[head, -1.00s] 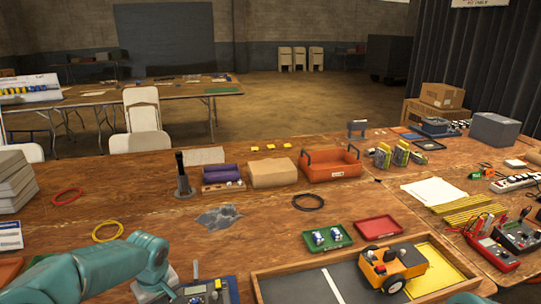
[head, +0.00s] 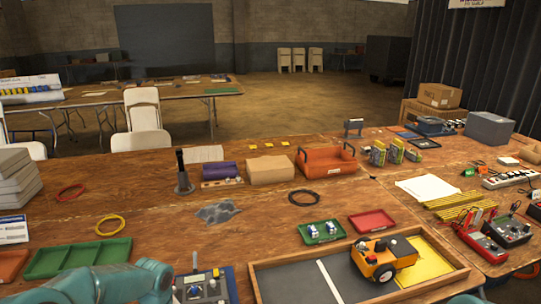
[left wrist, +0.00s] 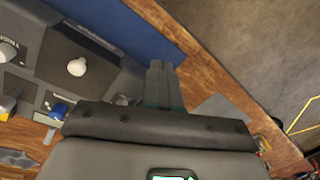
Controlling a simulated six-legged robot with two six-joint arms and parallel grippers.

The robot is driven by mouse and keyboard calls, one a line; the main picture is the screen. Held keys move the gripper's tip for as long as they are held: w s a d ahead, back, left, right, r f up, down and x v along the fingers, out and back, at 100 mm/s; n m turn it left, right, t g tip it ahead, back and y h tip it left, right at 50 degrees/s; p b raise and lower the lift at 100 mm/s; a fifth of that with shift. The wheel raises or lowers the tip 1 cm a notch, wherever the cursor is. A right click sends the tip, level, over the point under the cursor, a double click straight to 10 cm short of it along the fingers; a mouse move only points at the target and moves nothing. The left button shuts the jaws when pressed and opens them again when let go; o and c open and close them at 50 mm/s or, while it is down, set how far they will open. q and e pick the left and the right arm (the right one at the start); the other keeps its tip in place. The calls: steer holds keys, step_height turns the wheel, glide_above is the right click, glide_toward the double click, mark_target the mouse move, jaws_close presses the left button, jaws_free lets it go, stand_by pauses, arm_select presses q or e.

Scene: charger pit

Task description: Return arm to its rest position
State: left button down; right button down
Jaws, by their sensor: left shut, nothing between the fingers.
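My left arm, teal, comes in low from the left in the head view (head: 110,283). Its gripper does not show there. In the left wrist view my left gripper (left wrist: 162,85) is shut and empty, its grey fingers pressed together. Below the fingers are a blue mat's edge and a grey control box (left wrist: 75,68) with pale knobs. The same kind of box (head: 203,288) stands at the bottom of the head view, right of the arm. My right gripper is in neither view.
An empty green tray (head: 78,257) lies just beyond the arm. A wooden-framed pit (head: 258,280) holds an orange wheeled vehicle (head: 383,262). A small green tray (head: 322,232) and a red tray (head: 372,222) lie behind it. A yellow cable ring (head: 110,225) lies at the left.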

arm_select(q)
steer(key=s+d+f+m+h, duration=0.1)
steer(key=s+d+f+m, duration=0.1)
steer(key=s+d+f, duration=0.2)
steer(key=s+d+f+m+t+h, duration=0.1)
steer(key=s+d+f, duration=0.4)
steer(key=s, duration=0.6)
steer(key=s+d+f+m+h, duration=0.2)
steer(key=s+d+f+m, duration=0.1)
steer(key=s+d+f, duration=0.2)
steer(key=shift+s+f+m+h, duration=0.3)
steer(key=shift+s+f+h, duration=0.1)
steer(key=shift+s, duration=0.75)
steer(key=shift+d, duration=0.1)
